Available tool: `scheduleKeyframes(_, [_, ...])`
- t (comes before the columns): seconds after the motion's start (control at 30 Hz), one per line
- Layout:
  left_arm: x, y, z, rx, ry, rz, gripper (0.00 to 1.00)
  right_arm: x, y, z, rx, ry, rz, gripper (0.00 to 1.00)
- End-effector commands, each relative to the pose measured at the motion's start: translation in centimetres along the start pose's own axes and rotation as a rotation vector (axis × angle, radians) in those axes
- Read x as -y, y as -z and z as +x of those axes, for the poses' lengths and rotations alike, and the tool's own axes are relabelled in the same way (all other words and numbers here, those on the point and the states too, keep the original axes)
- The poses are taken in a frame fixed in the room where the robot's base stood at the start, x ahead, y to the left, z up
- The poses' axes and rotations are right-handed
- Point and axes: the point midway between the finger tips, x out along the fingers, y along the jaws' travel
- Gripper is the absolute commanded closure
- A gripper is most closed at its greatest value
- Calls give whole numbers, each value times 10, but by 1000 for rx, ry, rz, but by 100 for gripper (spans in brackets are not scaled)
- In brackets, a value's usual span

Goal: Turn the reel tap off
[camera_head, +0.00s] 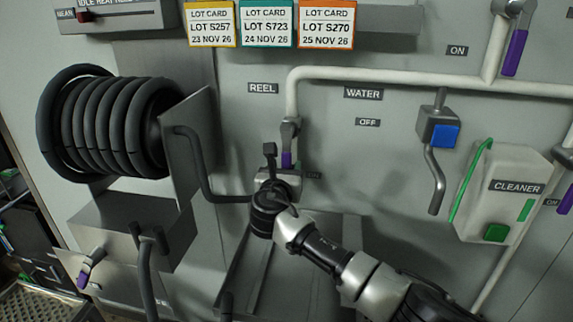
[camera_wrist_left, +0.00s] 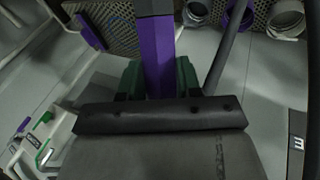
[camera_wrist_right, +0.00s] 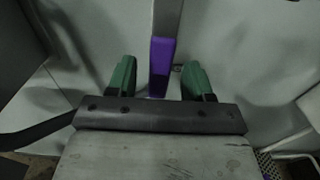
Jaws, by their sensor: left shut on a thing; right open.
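The reel tap (camera_head: 290,127) hangs on the white pipe below the REEL label, its purple lever (camera_head: 286,160) pointing down. My right gripper (camera_head: 284,164) is at this lever. In the right wrist view the purple lever (camera_wrist_right: 162,66) stands between the two green fingers of my right gripper (camera_wrist_right: 159,80), which are apart with gaps on both sides. My left gripper (camera_wrist_left: 160,80) is outside the head view. In the left wrist view its green fingers are shut on a purple handle (camera_wrist_left: 157,48) with a dark upper part.
The black hose reel (camera_head: 105,125) sits on the wall at left, with a steel box (camera_head: 135,225) below. The water valve (camera_head: 438,127) with a blue block and the cleaner box (camera_head: 497,195) are to the right. Lot cards (camera_head: 268,24) hang above.

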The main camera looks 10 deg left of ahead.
Motion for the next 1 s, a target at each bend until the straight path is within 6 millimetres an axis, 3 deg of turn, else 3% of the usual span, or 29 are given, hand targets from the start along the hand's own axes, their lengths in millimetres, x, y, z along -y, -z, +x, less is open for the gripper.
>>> scheduleKeyframes(0.23, [0, 0, 0, 0, -1, 1, 100, 0, 0, 20, 1, 1, 0, 49])
scheduleKeyframes(0.67, [0, 0, 0, 0, -1, 0, 100, 0, 0, 25, 0, 0, 1, 50])
scheduleKeyframes(1.0, [0, 0, 0, 0, -1, 0, 100, 0, 0, 25, 0, 0, 1, 100])
